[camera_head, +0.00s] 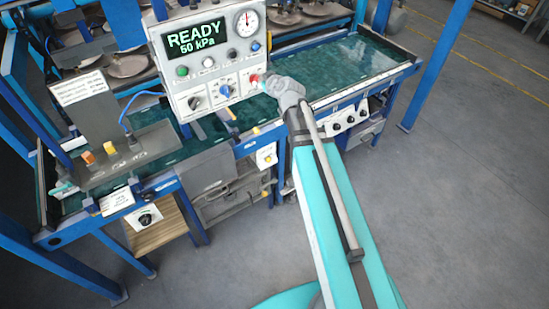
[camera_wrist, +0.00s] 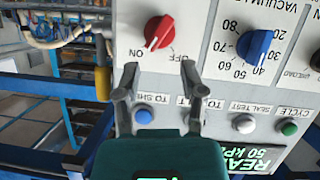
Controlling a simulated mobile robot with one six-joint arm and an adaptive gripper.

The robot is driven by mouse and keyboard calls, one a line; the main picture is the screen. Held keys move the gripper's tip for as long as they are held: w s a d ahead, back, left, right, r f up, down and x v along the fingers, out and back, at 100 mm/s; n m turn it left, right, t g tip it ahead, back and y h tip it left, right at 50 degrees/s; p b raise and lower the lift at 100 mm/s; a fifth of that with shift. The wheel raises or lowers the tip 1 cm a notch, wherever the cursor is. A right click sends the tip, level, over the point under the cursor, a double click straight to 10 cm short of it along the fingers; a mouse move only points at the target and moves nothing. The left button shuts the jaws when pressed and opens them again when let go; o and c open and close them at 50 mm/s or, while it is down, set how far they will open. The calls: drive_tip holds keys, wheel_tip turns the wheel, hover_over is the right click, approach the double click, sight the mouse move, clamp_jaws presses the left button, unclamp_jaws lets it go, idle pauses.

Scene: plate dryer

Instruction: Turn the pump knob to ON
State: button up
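The red pump knob (camera_wrist: 159,32) is on the light grey control panel (camera_wrist: 197,67), just beyond my fingertips in the wrist view. Its white mark points down and slightly left in that picture, between the ON label at left and the OFF label at right. My gripper (camera_wrist: 158,76) is open, with its fingers apart and nothing between them. The knob lies ahead of the gap, and I see no contact.
A blue knob (camera_wrist: 256,46) sits beside the red one, with several push buttons nearby. The head view display (camera_head: 196,38) reads READY, 50 kPa. A pressure gauge (camera_head: 246,20) is at the panel's upper right. A green-surfaced table (camera_head: 350,62) lies behind my arm.

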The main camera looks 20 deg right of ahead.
drive_tip(key=p+v, duration=0.3)
drive_tip(key=v, duration=0.6)
drive_tip(key=s+a+f+m+g+h+b, duration=0.1)
drive_tip(key=s+f+m+g+b, duration=0.1)
drive_tip(key=s+f+g, duration=0.4)
drive_tip(key=s+a+f+m+g+h+b, duration=0.1)
drive_tip(key=s+f+g+b, duration=0.4)
drive_tip(key=f, duration=0.8)
drive_tip(key=shift+s+a+m+g+h+b, duration=0.4)
drive_tip(key=shift+s+a, duration=0.4)
drive_tip(key=shift+s, duration=0.8)
